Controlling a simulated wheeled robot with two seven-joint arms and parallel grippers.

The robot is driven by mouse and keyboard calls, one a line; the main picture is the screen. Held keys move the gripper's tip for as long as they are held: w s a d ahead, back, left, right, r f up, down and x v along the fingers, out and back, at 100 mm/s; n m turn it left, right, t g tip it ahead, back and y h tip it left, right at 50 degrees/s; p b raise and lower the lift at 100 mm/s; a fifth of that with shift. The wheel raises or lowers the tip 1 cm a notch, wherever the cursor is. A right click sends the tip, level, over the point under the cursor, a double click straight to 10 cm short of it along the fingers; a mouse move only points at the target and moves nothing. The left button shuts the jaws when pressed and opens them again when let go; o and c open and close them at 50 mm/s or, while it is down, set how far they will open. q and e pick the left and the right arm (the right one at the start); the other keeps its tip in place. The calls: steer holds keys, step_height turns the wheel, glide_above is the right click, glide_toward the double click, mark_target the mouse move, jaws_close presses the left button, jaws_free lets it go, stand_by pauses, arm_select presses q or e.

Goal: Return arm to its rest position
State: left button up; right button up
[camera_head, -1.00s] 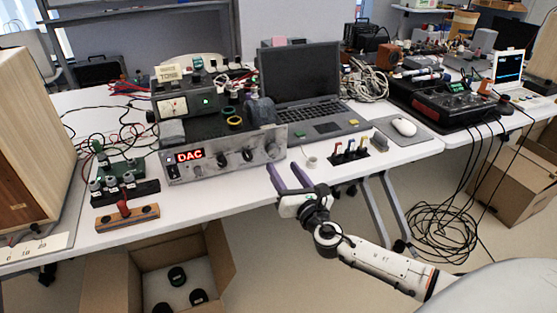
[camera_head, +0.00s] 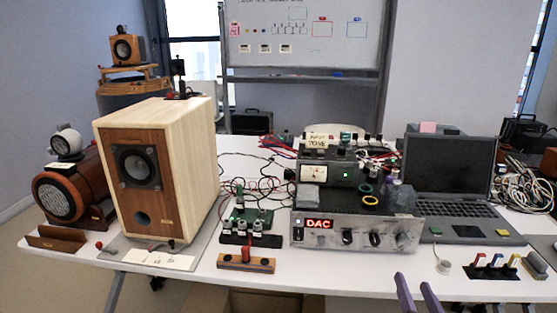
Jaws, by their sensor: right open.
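My right gripper (camera_head: 417,292) shows at the bottom edge, right of the middle. Only its two purple fingers are in view, apart and with nothing between them. They are in front of the table's front edge, below the DAC unit (camera_head: 345,240) and the laptop. The rest of the right arm is out of the picture. My left gripper is not in view.
A wooden speaker (camera_head: 141,165) stands on the white table (camera_head: 340,279) at left, beside a round brown speaker (camera_head: 62,195). An open laptop (camera_head: 447,166), several coloured switches (camera_head: 496,262) and loose cables (camera_head: 522,187) occupy the right side.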

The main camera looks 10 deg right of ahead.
steer(key=s+a+f+m+g+y, duration=0.3)
steer(key=s+a+f+m+g, duration=0.3)
steer(key=s+a+f+m, duration=0.65)
steer(key=s+a+f+m+g+y, duration=0.2)
steer(key=s+a+f+m, duration=0.3)
steer(key=s+a+m, duration=0.4)
steer(key=s+m+y, duration=0.1)
steer(key=s+m, duration=0.2)
steer(key=m, duration=0.2)
steer(key=shift+f+y+p, duration=0.15)
steer(key=shift+y+p, duration=0.2)
steer(key=shift+y, duration=0.05)
